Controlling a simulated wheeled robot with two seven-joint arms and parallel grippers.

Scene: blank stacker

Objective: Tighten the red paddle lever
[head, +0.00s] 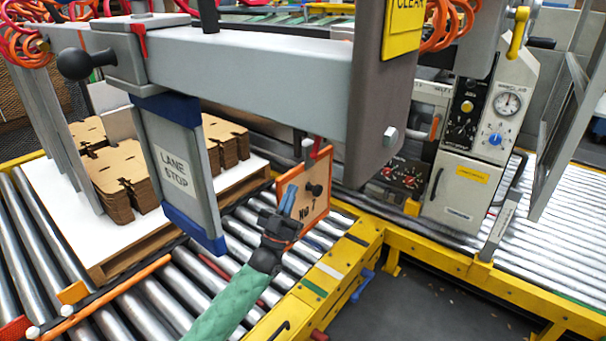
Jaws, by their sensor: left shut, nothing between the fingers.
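One red lever (320,151) stands at the top of an orange plate (312,188) marked "No 7", which carries a black knob. My left gripper (289,197), with blue fingertips and a green-sleeved arm, is shut and empty. In the picture it overlaps the plate's left side, below the first red lever; contact is unclear. My right gripper is not in view.
A grey beam (250,72) crosses above, with a "LANE STOP" panel (174,172) hanging from it. Cardboard stacks (125,187) lie on a white-topped pallet at left. Roller conveyors and a yellow frame (345,268) surround them. A control cabinet (462,190) stands at right.

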